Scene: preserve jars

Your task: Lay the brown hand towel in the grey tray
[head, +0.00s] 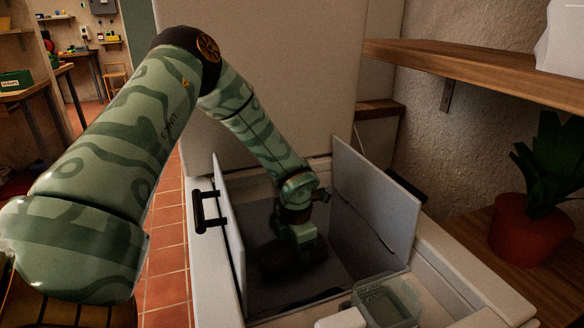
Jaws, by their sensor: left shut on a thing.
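My left gripper (294,250) reaches down into a deep, dark-floored compartment of a white open-topped unit. It is shut on a dark brown, blurred shape at its fingertips, which looks like the brown hand towel (286,270). Shadow hides its outline, and I cannot tell whether it touches the compartment floor. I cannot clearly make out a grey tray. My right gripper is not in view.
Upright pale panels stand left (229,225) and right (375,200) of the gripper. A clear container (388,303) stands at the near edge. A wooden shelf (470,75) juts out at upper right, above a potted plant (530,225).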

